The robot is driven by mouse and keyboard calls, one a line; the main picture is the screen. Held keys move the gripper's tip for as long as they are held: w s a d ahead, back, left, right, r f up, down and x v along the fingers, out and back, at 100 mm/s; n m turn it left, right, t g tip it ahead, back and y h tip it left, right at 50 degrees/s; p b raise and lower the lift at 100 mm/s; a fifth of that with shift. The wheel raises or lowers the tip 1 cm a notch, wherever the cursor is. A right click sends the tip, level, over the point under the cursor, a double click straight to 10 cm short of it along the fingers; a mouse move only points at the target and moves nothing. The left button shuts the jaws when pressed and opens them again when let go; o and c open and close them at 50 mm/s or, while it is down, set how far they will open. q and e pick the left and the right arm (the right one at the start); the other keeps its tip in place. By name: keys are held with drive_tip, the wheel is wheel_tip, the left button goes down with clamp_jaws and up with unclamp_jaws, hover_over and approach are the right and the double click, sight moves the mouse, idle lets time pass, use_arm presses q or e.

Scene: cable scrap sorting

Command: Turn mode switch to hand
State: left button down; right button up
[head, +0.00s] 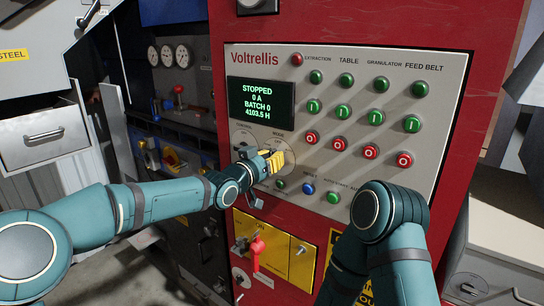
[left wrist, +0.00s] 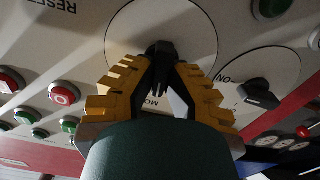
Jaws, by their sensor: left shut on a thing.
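The mode switch is a black knob (left wrist: 160,50) on a round pale plate (left wrist: 195,30) in the left wrist view. My left gripper (left wrist: 160,75) has its yellow fingers closed on the knob from both sides. In the head view the left gripper (head: 278,160) is against the control panel (head: 445,75), below the word MODE, and hides the knob. The knob's exact pointing and the position labels cannot be read. My right arm (head: 390,215) is bent in front of the panel's lower right; its gripper is out of view.
A second black knob (left wrist: 262,94) on its own plate sits close beside the left gripper. A display (head: 262,103) reads STOPPED. Green buttons (head: 344,111) and red buttons (head: 340,142) fill the panel's right. A red-handled switch (head: 257,247) is below on a yellow plate.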

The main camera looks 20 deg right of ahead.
use_arm(q)
drive_tip(key=n, duration=0.5)
drive_tip(key=shift+w+a, duration=0.1)
drive_tip(key=shift+w, duration=0.05)
drive_tip(key=shift+f+n+b, duration=0.1)
drive_tip(key=shift+n+b, duration=0.75)
drive_tip(key=shift+n, duration=0.65)
drive_tip(key=c, duration=1)
unclamp_jaws()
drive_tip(key=shift+a, duration=0.1)
